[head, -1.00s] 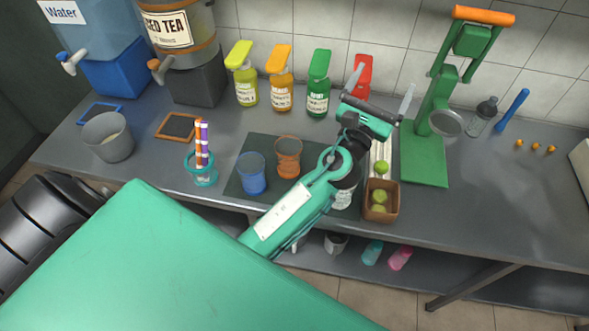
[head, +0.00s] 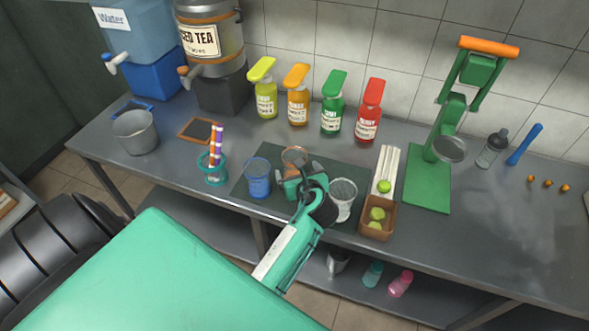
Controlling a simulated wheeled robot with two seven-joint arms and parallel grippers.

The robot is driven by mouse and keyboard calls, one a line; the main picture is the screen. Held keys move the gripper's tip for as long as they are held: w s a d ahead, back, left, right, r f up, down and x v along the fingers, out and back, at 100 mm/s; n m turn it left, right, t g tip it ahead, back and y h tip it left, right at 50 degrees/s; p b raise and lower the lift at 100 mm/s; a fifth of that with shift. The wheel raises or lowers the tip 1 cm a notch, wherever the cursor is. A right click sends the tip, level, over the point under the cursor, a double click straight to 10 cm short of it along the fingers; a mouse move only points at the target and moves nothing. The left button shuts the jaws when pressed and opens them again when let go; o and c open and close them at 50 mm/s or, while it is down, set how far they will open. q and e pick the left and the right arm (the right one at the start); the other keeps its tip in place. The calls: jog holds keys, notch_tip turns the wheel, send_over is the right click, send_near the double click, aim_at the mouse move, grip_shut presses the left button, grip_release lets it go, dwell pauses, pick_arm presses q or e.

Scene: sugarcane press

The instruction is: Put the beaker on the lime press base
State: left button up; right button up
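Three cups stand on the dark mat (head: 246,190): a blue one (head: 258,181), an orange-brown one (head: 295,157) and a clear whitish one (head: 343,200). I cannot tell which of them is the beaker. The green lime press (head: 455,108) stands at the right, and its flat base (head: 428,184) is bare in front of the round strainer. My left gripper (head: 298,172) is over the mat, at the orange-brown cup and partly covering it. Its fingertips are not clearly visible, so its opening and any contact are unclear. My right gripper is out of view.
A brown box with limes (head: 377,231) and a white rack (head: 389,160) lie between the mat and the press. Several syrup bottles (head: 332,116) line the wall. A teal straw holder (head: 214,173) is left of the mat. The counter's right side is mostly clear.

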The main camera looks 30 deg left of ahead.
aim_at(292, 156)
pick_arm(q)
jog(key=x, duration=0.4)
jog(key=p+x, duration=0.1)
jog(key=x, duration=0.1)
jog(key=shift+w+r, duration=0.25)
jog(key=shift+w, duration=0.3)
jog(key=shift+w+a+f, duration=0.15)
jog(key=shift+a+f, duration=0.05)
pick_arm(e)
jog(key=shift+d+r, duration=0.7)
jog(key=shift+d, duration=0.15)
pick_arm(q)
jog(key=shift+c, duration=0.2)
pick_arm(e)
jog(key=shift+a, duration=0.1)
pick_arm(q)
jog(key=c, duration=1.1)
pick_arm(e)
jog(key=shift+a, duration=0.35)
